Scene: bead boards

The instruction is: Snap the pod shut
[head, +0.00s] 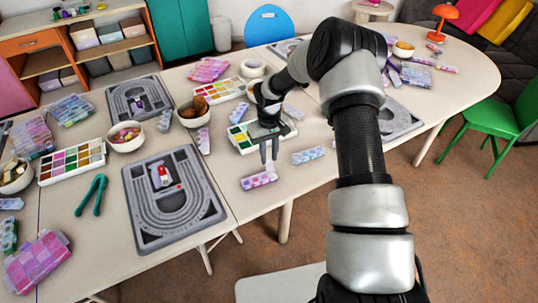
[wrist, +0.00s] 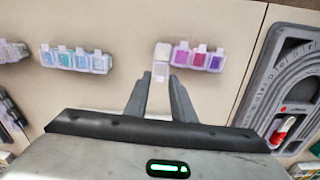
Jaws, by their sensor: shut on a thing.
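A pod strip (head: 258,181) with pink and purple compartments lies near the table's front edge in the head view. It also shows at the top middle of the wrist view (wrist: 198,57), with a whitish compartment at its left end. A small pale flap, apparently that end compartment's lid (wrist: 160,72), stands out from the strip toward my gripper. My gripper (head: 269,160) points down at this end of the strip. In the wrist view my gripper's fingertips (wrist: 160,80) are closed on the pale lid. The exact angle of the lid is hard to tell.
A blue pod strip (head: 308,155) lies to the right of the pink one. A grey bead board (head: 140,240) with a red and white piece lies left. A palette tray (head: 243,147) sits behind my gripper. Bare tabletop (head: 222,165) surrounds the pod, with the table edge close in front.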

